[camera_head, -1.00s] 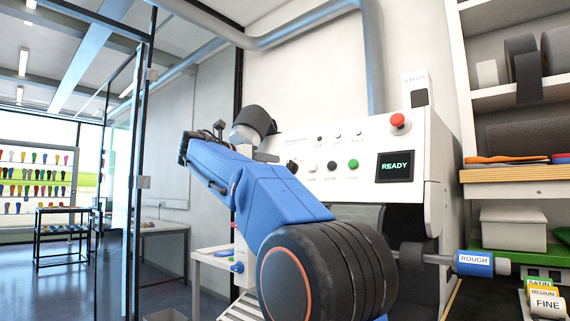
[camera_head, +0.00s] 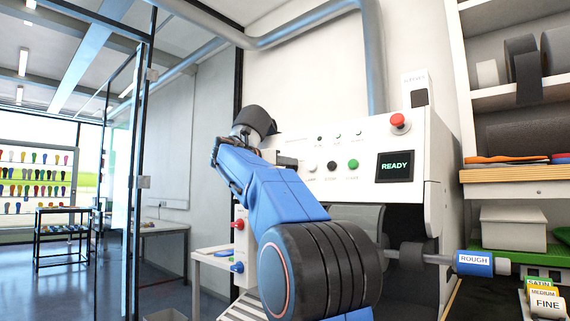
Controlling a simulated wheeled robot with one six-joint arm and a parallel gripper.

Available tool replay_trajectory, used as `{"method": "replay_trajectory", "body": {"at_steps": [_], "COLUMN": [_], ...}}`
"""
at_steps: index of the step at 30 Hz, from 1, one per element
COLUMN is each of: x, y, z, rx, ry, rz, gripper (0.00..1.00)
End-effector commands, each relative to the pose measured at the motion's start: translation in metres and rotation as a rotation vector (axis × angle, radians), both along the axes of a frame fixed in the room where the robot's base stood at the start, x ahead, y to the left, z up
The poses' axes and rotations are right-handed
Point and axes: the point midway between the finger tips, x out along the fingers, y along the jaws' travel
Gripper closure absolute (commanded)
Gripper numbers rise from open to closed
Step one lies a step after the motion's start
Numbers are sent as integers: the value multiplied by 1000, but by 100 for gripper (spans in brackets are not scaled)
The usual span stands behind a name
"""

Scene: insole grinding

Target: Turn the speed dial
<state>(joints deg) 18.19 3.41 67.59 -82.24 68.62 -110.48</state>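The grinding machine's white control panel (camera_head: 345,150) is in the middle of the head view. My blue arm covers the panel's lower left.
A white button (camera_head: 312,168), a black button (camera_head: 332,166) and a green button (camera_head: 353,164) sit right of the gripper. A red emergency button (camera_head: 399,121) is above the READY screen (camera_head: 394,166). A roller labelled ROUGH (camera_head: 474,262) sticks out at right.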

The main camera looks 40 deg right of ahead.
Motion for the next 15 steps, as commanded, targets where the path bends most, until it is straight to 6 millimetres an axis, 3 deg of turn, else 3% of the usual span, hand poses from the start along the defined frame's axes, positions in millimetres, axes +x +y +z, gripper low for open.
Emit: {"method": "replay_trajectory", "body": {"at_steps": [2,6,15], "x": [0,0,0], "y": [0,0,0], "z": [0,0,0], "rx": [0,0,1], "ry": [0,0,-18], "rz": [0,0,-7], "gripper": [68,100,100]}}
